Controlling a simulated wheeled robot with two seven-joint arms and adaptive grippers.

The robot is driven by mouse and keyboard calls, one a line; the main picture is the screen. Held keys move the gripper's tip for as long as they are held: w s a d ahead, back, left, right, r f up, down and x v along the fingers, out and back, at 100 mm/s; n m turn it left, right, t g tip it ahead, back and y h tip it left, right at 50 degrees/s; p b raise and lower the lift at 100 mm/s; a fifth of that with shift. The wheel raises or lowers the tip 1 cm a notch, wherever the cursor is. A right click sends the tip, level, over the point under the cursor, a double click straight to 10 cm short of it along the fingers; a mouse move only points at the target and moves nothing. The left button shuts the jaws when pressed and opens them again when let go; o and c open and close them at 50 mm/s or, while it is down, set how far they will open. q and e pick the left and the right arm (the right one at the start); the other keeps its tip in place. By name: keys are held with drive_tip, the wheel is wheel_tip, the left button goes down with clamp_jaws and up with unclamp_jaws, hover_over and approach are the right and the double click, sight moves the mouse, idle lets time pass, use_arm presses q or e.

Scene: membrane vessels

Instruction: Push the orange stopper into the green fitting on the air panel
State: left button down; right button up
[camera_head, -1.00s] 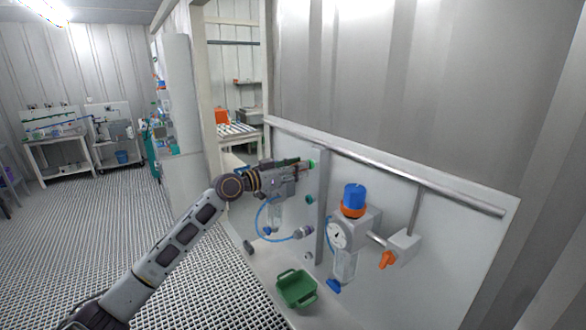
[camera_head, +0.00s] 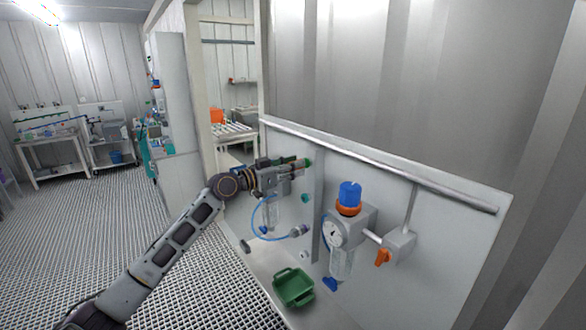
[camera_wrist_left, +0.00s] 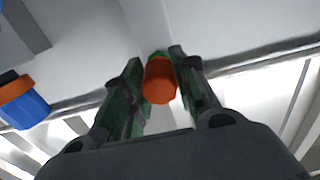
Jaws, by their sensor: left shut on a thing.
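The orange stopper (camera_wrist_left: 159,82) is between the two fingers of my left gripper (camera_wrist_left: 158,80) in the left wrist view. The fingers are shut on its sides. The green fitting (camera_wrist_left: 158,55) shows just beyond the stopper, in line with it and mostly covered by it. I cannot tell how deep the stopper sits in it. In the head view my left gripper (camera_head: 298,165) is at the air panel (camera_head: 450,230), near the upper rail, and hides the stopper. My right gripper is not in view.
A regulator with a blue knob (camera_head: 350,192) and gauge (camera_head: 333,233) stands out from the panel, right of my gripper. An orange-handled valve (camera_head: 383,257) is further right. A green bin (camera_head: 293,288) is below. A blue hose (camera_head: 262,232) loops under the gripper.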

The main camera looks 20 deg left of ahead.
use_arm(q)
drive_tip(key=shift+b, duration=0.5)
idle(2.0)
drive_tip(key=shift+w+d, duration=0.35)
drive_tip(key=shift+w, duration=0.1)
idle(0.6)
drive_tip(key=c, duration=1.1)
unclamp_jaws()
drive_tip(key=shift+o, duration=0.2)
drive_tip(key=v, duration=1.2)
